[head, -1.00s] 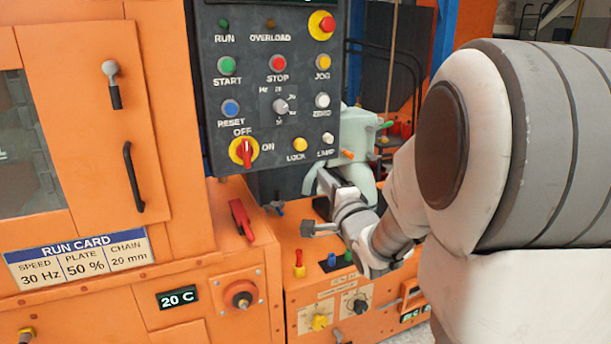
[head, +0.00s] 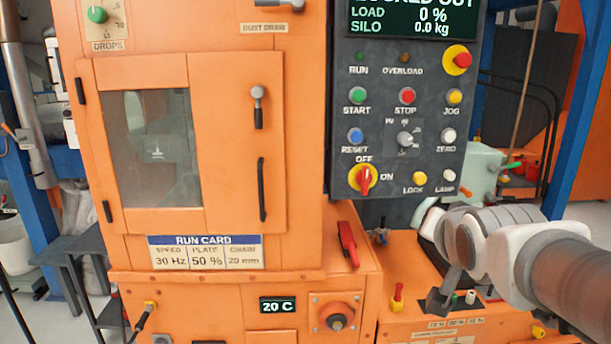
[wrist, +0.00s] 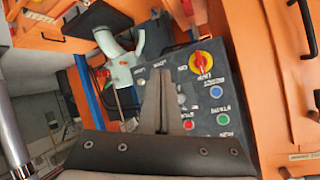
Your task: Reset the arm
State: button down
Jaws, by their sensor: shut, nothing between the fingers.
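My arm reaches in from the right in the head view, over the lower orange cabinet. My gripper (head: 438,301) is at its end, low in front of the control panel (head: 402,130) and partly hard to make out. In the wrist view my gripper's fingers (wrist: 158,78) are together and empty, with the tilted panel behind them. The panel carries a red and yellow switch (head: 363,180) between OFF and ON. Its screen is cut off at the top and shows locked out, load 0 %, silo 0.0 kg.
The orange cabinet has a windowed door (head: 150,150) with a black handle (head: 262,188). A red lever (head: 348,244) stands on the ledge below the panel. A pale green machine part (head: 482,168) is behind my arm. A dark stand (head: 75,262) is at left.

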jog(key=s+a+f+n+g+y+b, duration=0.1)
jog(key=s+a+f+n+g, duration=0.2)
jog(key=s+f, duration=0.4)
jog(key=s+a+f+n+g+y+b, duration=0.1)
jog(key=s+a+f+n+g, duration=0.25)
jog(key=s, duration=0.55)
notch_tip(320, 180, up, 21)
jog(key=p, duration=2.2)
jog(key=shift+d+f, duration=0.15)
jog(key=shift+d, duration=0.25)
